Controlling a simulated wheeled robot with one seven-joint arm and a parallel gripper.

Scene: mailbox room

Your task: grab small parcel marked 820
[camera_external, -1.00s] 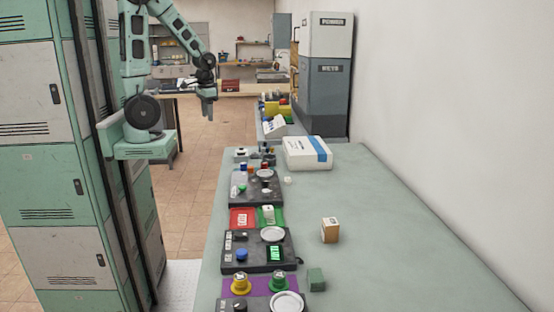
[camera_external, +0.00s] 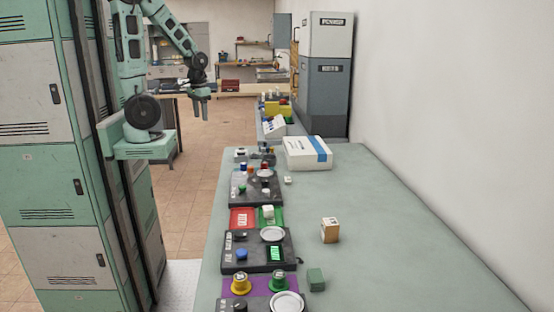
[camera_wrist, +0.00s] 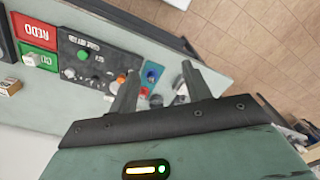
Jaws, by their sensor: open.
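A small tan and white box (camera_external: 330,230) stands on the right part of the long green bench. It may be the parcel; a number on it is too small to read. A similar tan box (camera_wrist: 10,87) shows at the left edge of the wrist view. My gripper (camera_external: 199,112) hangs beyond the bench's left edge, pointing down, far back and left of the box. In the wrist view my gripper (camera_wrist: 160,72) has its two fingers apart, with nothing held between them.
Dark control panels (camera_external: 256,250) with knobs and buttons line the bench's left side. A white box with a blue stripe (camera_external: 307,153) lies at its far end. A small green block (camera_external: 316,279) is near the front. Lockers (camera_external: 60,150) stand left.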

